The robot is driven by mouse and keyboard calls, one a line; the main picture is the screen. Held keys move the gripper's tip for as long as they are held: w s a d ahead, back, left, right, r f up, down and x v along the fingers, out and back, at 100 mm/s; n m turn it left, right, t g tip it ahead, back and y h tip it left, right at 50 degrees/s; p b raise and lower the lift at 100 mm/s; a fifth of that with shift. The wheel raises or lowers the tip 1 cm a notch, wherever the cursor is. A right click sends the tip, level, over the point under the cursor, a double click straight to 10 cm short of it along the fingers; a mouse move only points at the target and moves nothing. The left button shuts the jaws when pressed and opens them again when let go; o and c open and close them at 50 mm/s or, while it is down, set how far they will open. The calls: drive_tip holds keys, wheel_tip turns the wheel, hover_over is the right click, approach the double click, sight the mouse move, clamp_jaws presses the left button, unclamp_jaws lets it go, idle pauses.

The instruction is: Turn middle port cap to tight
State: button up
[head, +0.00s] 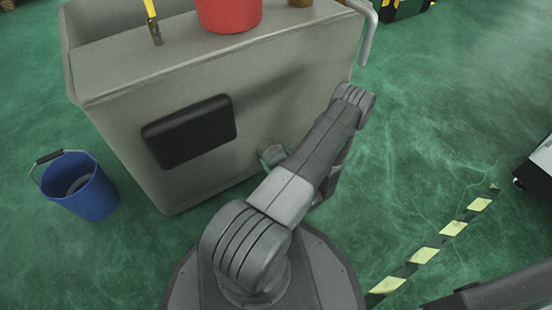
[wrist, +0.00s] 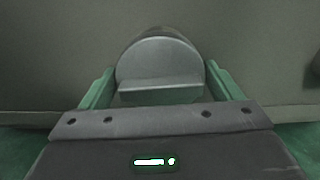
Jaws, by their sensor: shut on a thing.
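A round grey cap (wrist: 160,62) with a straight raised ridge across its face shows in the middle of the wrist view, against a grey wall. My gripper (wrist: 160,82) has one green finger on each side of it and is shut on it. The cap's lower part is hidden behind the gripper body. I cannot read any tight mark. In the head view my arm hides the gripper. A small grey-green rounded part (head: 272,153) shows on the tank front just left of my arm; I cannot tell whether it is this cap.
The grey tank (head: 120,130) fills the upper middle, with a black box (head: 190,131) on its front and a red container (head: 228,14) above. A blue bucket (head: 80,188) stands at left. A dark part (wrist: 315,66) shows at the wrist view's right edge.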

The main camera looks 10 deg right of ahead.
drive_tip(key=shift+m, duration=0.4)
drive_tip(key=o, duration=0.7)
